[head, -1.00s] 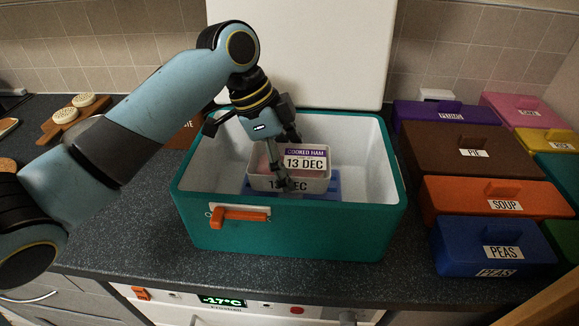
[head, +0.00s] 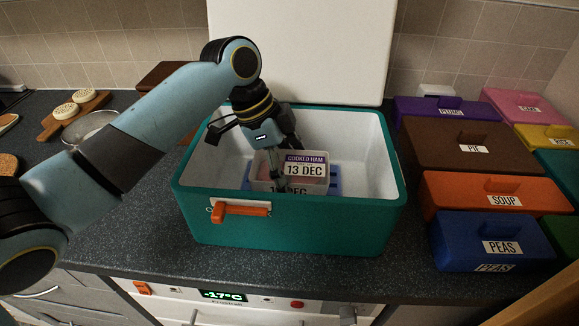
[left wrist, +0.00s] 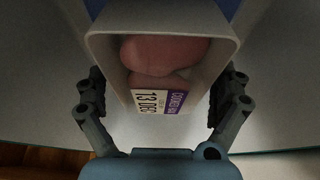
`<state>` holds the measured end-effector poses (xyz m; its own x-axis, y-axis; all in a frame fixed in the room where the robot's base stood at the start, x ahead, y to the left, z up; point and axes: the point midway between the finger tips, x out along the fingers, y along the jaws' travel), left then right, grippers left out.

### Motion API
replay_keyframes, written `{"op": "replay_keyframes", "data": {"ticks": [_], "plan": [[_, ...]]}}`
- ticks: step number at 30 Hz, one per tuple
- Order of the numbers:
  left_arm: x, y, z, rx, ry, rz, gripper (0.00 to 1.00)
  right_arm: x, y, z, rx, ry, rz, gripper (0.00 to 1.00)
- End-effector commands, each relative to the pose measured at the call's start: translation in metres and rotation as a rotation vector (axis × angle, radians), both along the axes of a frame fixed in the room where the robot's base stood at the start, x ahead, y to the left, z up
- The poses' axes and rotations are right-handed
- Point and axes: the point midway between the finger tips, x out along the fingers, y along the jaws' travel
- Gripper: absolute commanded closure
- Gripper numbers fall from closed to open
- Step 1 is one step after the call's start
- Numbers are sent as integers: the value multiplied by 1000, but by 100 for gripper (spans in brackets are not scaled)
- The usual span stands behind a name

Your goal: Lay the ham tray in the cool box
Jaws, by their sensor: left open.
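The ham tray (head: 318,188) is a pale open tub with pink meat and a purple-and-white label reading COOKED HAM, 13 DEC. It sits inside the teal cool box (head: 300,229), apparently on a blue item (head: 335,182) whose label is mostly hidden. The cool box's white lid (head: 300,50) stands open behind. My left gripper (head: 285,168) reaches down into the box at the tray and is open. In the left wrist view the tray (left wrist: 215,60) lies between the spread fingers, one on each side. My right gripper is not in view.
Lidded boxes stand right of the cool box: peas (head: 490,240), soup (head: 480,190), pie (head: 450,150) and others. A wooden board (head: 50,128) with two round items and a sieve (head: 92,124) lie at left.

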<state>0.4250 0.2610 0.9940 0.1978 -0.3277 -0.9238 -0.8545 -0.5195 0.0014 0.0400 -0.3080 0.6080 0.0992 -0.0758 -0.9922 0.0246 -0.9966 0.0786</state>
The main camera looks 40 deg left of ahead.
Motion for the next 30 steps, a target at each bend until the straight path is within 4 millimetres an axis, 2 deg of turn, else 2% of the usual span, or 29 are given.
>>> {"op": "replay_keyframes", "data": {"ticks": [4, 8, 15, 21, 25, 30], "plan": [[0, 0, 3, 0, -1, 0, 0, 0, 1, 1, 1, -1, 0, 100], [-1, 5, 17, 4, -4, -1, 0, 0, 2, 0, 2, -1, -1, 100], [-12, 24, 67, 7, -5, -1, 0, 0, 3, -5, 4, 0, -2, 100], [-20, 35, 102, 5, -2, -2, 0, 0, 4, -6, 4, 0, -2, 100], [-22, 39, 114, 2, -1, 0, 0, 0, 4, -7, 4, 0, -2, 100], [-24, 40, 118, 0, 0, 1, 0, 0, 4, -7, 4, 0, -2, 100]]}}
